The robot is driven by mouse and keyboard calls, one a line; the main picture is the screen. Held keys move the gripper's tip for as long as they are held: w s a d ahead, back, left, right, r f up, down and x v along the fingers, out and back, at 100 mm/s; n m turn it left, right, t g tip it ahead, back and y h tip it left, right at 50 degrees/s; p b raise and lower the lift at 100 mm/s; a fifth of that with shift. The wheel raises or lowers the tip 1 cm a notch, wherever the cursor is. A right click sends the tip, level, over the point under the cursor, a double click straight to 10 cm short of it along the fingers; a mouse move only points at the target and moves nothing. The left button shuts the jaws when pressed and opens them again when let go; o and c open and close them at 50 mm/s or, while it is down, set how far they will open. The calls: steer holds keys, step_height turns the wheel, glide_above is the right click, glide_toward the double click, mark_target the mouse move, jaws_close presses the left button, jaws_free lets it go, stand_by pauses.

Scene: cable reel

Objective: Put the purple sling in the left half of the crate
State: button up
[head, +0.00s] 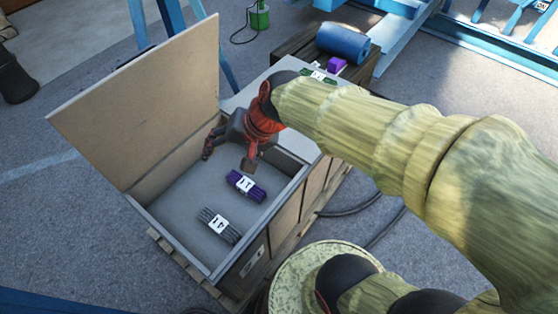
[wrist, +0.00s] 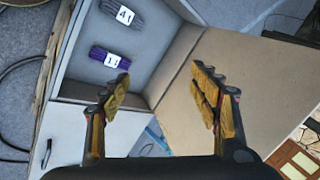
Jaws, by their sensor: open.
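The purple sling (head: 257,193), a bundle with a white tag, lies on the crate floor near the wall at the right in the head view. It also shows in the wrist view (wrist: 98,54). The crate (head: 177,200) is open. A grey sling (head: 209,214) with a white tag lies apart from the purple one, nearer the crate's lower end; it is at the top of the wrist view (wrist: 150,17). My gripper (head: 228,159) is open and empty, above the crate's far part, just beyond the purple sling. Its fingers (wrist: 163,90) are spread wide apart.
The crate's raised lid (head: 145,95) stands along its left side, close to my gripper. Behind the crate, a dark wooden surface holds a blue roll (head: 342,42) and a small purple item (head: 336,64). A green tagged bundle (head: 309,73) lies nearby, partly hidden by my arm.

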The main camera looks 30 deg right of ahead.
steer(key=s+d+r+n+h, duration=0.3)
steer(key=s+d+n, duration=0.3)
steer(key=s, duration=0.4)
steer(key=shift+s+d+r+h, duration=0.4)
steer(key=shift+d+r, duration=0.3)
steer(key=shift+d, duration=0.1)
steer(key=shift+c, duration=1.3)
